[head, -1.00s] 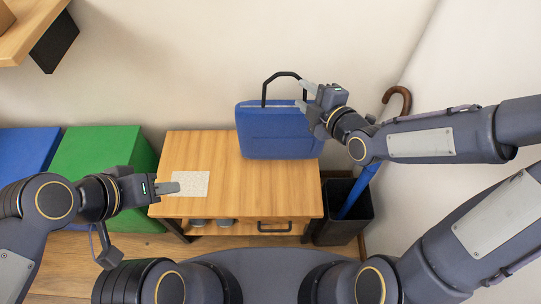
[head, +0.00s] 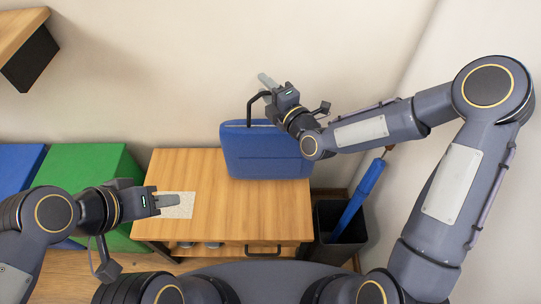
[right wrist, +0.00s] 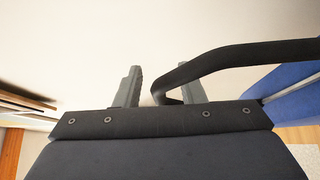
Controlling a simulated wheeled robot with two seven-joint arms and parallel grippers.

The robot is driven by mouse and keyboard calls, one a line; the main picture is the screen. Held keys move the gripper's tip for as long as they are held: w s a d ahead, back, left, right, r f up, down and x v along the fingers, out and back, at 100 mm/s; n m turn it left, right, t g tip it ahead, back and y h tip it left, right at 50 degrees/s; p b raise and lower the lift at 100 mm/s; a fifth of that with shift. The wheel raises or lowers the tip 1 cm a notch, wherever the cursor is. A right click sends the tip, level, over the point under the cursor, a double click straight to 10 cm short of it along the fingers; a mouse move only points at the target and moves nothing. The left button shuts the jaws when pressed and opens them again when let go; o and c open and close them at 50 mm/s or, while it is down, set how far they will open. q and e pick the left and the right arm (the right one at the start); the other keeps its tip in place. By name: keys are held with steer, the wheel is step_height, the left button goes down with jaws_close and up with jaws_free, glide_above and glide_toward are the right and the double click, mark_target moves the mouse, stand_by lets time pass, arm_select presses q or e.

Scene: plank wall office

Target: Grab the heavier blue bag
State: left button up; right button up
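One blue bag (head: 262,155) with a black handle (head: 251,104) stands upright on the back right of the wooden table (head: 180,225). No second blue bag is recognisable. My right gripper (head: 266,88) is at the top of the handle. In the right wrist view its fingers (right wrist: 158,88) are apart, and the bent end of the handle (right wrist: 235,58) shows between them. The bag's blue side (right wrist: 292,95) is at the right of that view. My left gripper (head: 167,200) hangs over the table's left part, away from the bag; its finger opening is unclear.
A pale speckled sheet (head: 178,210) lies on the table under my left gripper. A green box (head: 90,175) and a blue box (head: 17,165) stand left. A dark bin (head: 350,245) holding a blue umbrella (head: 360,198) stands right. A shelf (head: 20,28) is upper left.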

jaws_close()
stand_by(1.4)
steer(key=shift+a+r, duration=0.1)
steer(key=shift+r, duration=0.25)
